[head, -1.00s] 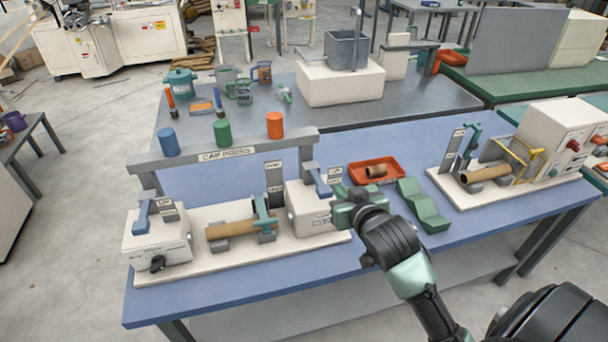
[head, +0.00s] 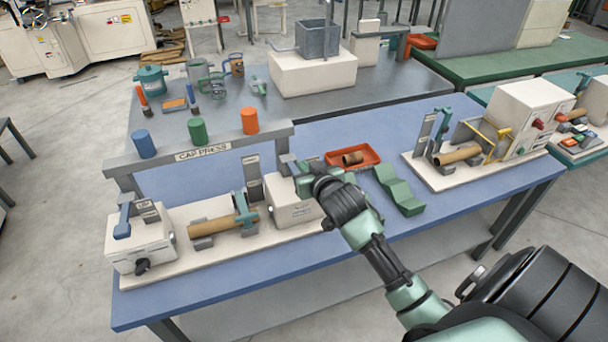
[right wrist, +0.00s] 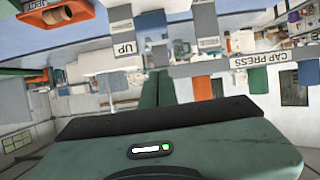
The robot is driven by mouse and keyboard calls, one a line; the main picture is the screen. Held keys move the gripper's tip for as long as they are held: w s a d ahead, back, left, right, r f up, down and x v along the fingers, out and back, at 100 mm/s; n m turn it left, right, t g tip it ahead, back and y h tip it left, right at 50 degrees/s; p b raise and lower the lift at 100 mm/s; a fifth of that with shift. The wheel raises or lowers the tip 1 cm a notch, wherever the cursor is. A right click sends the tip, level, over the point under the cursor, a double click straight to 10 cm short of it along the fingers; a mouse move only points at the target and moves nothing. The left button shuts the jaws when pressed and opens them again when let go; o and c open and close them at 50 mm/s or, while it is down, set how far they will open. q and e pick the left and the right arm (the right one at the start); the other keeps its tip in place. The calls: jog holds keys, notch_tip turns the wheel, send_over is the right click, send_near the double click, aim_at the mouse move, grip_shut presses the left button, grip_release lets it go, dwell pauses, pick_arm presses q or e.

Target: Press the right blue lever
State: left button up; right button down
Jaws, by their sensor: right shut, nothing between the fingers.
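The right blue lever (head: 304,167) is on the white right-hand box (head: 292,203) of the cap press and is mostly hidden by my right gripper in the head view. A blue piece (right wrist: 113,81), which looks like this lever, shows beside the UP label in the right wrist view. My right gripper (head: 299,172) is shut and empty, with its fingers (right wrist: 156,88) together at the lever. I cannot tell whether it touches the lever. The left blue lever (head: 123,221) stands raised on the left box. My left gripper is not in view.
A cardboard tube (head: 207,228) lies between the two boxes. An orange tray (head: 366,157) and a green stepped block (head: 400,190) are right of my gripper. A grey beam (head: 203,150) with coloured cylinders spans the back. The blue table's front strip is clear.

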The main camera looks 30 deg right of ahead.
aim_at(295, 171)
jog(key=f, duration=0.1)
jog(key=f+p, duration=0.1)
jog(key=f, duration=0.1)
jog(key=shift+w+f, duration=0.15)
jog(key=shift+w, duration=0.2)
jog(key=shift+s+f, duration=0.15)
jog(key=shift+f, duration=0.4)
